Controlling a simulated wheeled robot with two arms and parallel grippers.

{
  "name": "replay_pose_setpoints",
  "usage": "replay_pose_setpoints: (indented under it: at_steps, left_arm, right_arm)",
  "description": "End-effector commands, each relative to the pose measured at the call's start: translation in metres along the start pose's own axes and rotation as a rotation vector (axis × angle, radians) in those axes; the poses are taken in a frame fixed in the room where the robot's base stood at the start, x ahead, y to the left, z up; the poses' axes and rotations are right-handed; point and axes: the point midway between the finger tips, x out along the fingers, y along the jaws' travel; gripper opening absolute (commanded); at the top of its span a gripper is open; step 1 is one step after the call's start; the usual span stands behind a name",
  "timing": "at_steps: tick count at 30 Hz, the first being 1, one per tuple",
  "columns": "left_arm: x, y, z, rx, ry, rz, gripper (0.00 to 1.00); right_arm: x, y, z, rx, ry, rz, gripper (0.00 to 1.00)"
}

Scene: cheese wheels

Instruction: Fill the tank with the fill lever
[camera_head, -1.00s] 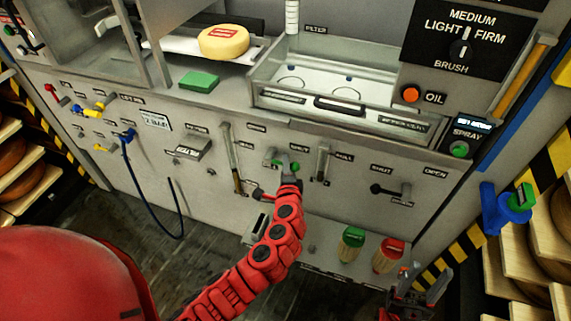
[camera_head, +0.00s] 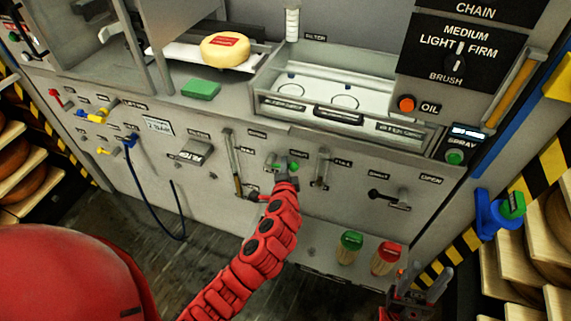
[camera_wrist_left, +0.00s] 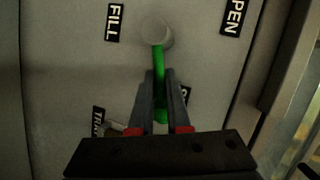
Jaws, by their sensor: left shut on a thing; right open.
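The fill lever (camera_wrist_left: 158,58) is a green bar on a round grey pivot, beside a FILL label, in the left wrist view. It hangs down from the pivot, toward a partly hidden label that starts with S. My left gripper (camera_wrist_left: 160,80) is shut on it, one dark finger on each side. In the head view my left gripper (camera_head: 287,172) is at the panel, and little of the green lever (camera_head: 280,167) shows past it. My right gripper (camera_head: 406,290) is open and empty at the lower right, away from the panel.
Sight tubes (camera_head: 232,160) stand on the panel on both sides of the left gripper. A black-knobbed lever (camera_head: 385,197) is to the right. A green-topped brush (camera_head: 350,241) and a red-topped brush (camera_head: 388,256) stand on the low shelf. A blue hose (camera_head: 140,196) hangs at left.

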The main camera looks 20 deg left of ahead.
Motion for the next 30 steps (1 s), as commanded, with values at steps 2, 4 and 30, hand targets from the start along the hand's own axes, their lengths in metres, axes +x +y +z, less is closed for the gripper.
replay_pose_setpoints:
  at_steps: [2,4,30]
  left_arm:
    - [-0.002,-0.010,0.000,-0.065,0.012,0.026,0.00]
    - [-0.003,-0.014,0.002,-0.123,0.022,0.051,0.00]
    - [-0.002,-0.030,0.011,-0.520,0.110,0.216,0.00]
  right_arm:
    - [0.015,0.001,-0.003,0.000,0.000,0.000,0.50]
    - [0.023,0.001,-0.004,0.000,0.000,0.000,0.50]
    - [0.080,0.004,-0.013,0.000,0.000,0.000,0.50]
